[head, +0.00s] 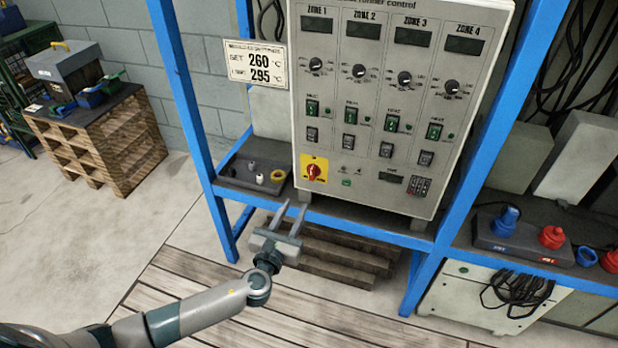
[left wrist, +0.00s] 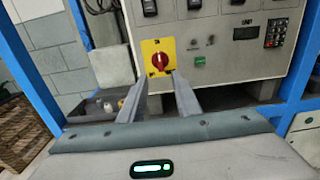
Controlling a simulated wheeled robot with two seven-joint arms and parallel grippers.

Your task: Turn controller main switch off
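The controller (head: 384,185) is a light grey panel box with several zone displays, knobs and rocker switches, standing in a blue frame. Its main switch is a red rotary knob (head: 314,171) on a yellow plate (head: 321,160) at the panel's lower left. In the left wrist view the red knob (left wrist: 160,57) shows just beyond and between the fingertips. My left gripper (head: 291,213) is open and empty, below and in front of the knob, apart from it. It also shows in the left wrist view (left wrist: 161,82). My right gripper is not in view.
A dark tray (head: 238,172) with small parts sits left of the controller on the shelf. Blue uprights (head: 183,90) flank the panel. Red and blue plugs (head: 551,237) lie on the right shelf. Pallets (head: 105,150) with a case stand at left.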

